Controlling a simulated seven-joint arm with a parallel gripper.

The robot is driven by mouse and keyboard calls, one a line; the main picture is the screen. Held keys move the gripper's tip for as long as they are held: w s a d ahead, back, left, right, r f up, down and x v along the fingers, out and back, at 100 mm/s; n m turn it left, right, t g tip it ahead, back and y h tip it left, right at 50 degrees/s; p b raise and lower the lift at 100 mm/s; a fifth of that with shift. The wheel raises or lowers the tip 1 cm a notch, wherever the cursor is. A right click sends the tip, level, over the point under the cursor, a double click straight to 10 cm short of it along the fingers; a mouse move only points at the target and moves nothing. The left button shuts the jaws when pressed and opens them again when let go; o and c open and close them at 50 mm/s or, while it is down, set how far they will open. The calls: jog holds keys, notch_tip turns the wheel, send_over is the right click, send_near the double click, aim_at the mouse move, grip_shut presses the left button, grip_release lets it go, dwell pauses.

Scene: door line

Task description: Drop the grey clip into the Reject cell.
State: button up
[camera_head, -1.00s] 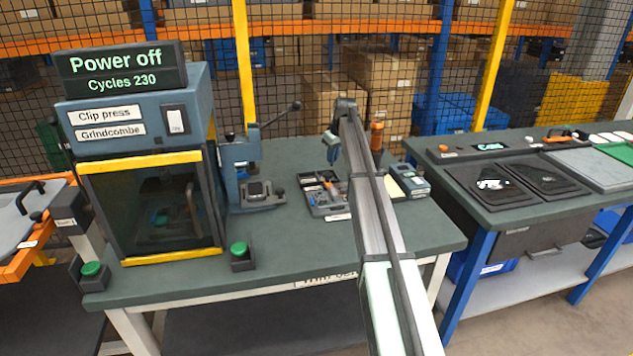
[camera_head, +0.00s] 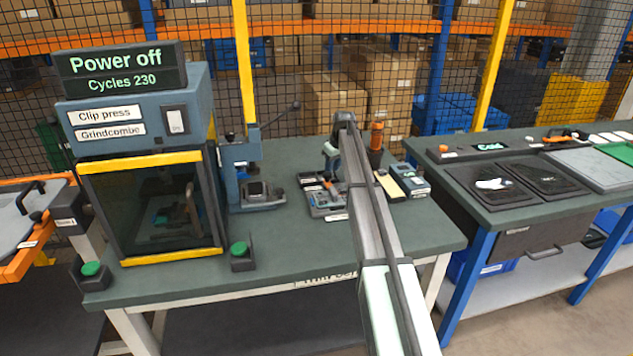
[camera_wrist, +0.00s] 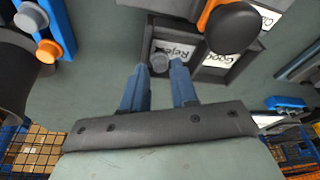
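My gripper (camera_wrist: 159,70) is over the parts tray in the wrist view, its two blue fingers apart. A small round grey piece, which looks like the grey clip (camera_wrist: 160,62), shows between the fingertips with a gap on each side. It appears over the Reject cell (camera_wrist: 172,52), covering part of that cell's label; its exact height is hard to tell. A cell labelled Good (camera_wrist: 215,60) is beside it. In the head view my gripper (camera_head: 331,157) is low over the tray (camera_head: 327,212), and the clip cannot be made out there.
An orange-and-black knobbed thing (camera_wrist: 230,25) overlaps the tray's upper right in the wrist view. The lever press (camera_head: 258,190) stands left of the tray, the Clip press (camera_head: 140,125) farther left. An orange-topped holder (camera_head: 376,135) is close behind my arm.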

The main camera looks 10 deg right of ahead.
jog(key=shift+o, duration=0.8)
jog(key=shift+r, duration=0.15)
jog(key=v, duration=1.3)
jog(key=shift+r, duration=0.3)
jog(key=shift+d, duration=0.1)
